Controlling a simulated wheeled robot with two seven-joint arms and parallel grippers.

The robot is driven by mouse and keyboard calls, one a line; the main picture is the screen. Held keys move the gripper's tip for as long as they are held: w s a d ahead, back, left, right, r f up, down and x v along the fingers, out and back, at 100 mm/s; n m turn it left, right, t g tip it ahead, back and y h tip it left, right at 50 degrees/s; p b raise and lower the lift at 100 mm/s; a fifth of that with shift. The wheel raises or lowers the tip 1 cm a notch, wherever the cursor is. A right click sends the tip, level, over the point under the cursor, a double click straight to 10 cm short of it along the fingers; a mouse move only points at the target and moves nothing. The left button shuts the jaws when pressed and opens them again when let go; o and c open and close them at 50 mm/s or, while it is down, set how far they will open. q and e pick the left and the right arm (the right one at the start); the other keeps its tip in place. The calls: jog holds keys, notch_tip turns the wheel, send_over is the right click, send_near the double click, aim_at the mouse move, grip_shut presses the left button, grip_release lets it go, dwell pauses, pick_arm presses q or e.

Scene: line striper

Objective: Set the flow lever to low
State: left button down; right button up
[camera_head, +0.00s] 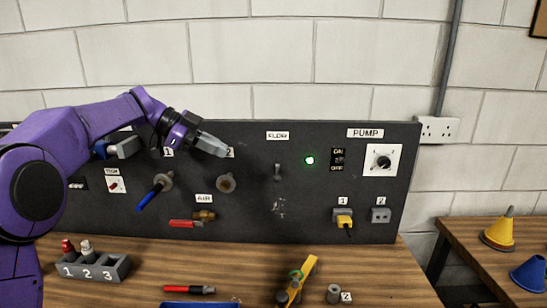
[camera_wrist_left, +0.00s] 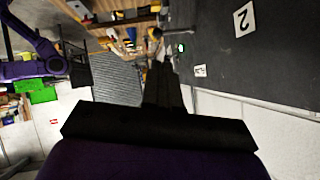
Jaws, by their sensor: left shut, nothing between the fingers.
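The flow lever (camera_head: 278,172) is a small grey lever on the dark upright panel, below the FLOW label (camera_head: 277,135). It looks roughly upright; its setting cannot be read. Pale marks (camera_head: 279,207) below it are too small to read. My left gripper (camera_head: 220,148) is shut and empty, in front of the panel, to the left of the lever and apart from it. In the left wrist view the shut fingers (camera_wrist_left: 161,75) point toward a small grey knob (camera_wrist_left: 156,33) that may be the lever, near the green light (camera_wrist_left: 181,47). My right gripper is not seen.
A lit green lamp (camera_head: 309,160), an ON/OFF switch (camera_head: 338,159) and the PUMP dial (camera_head: 382,162) are right of the lever. A blue-handled valve (camera_head: 150,196), a round brass fitting (camera_head: 226,183) and a red-handled air valve (camera_head: 186,223) are left. Loose tools lie on the bench below.

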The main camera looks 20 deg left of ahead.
pick_arm(q)
jog(key=p, duration=0.3)
send_near(274, 177)
jog(key=x, duration=0.6)
jog(key=shift+w+d+f, duration=0.2)
jog(key=shift+w, duration=0.15)
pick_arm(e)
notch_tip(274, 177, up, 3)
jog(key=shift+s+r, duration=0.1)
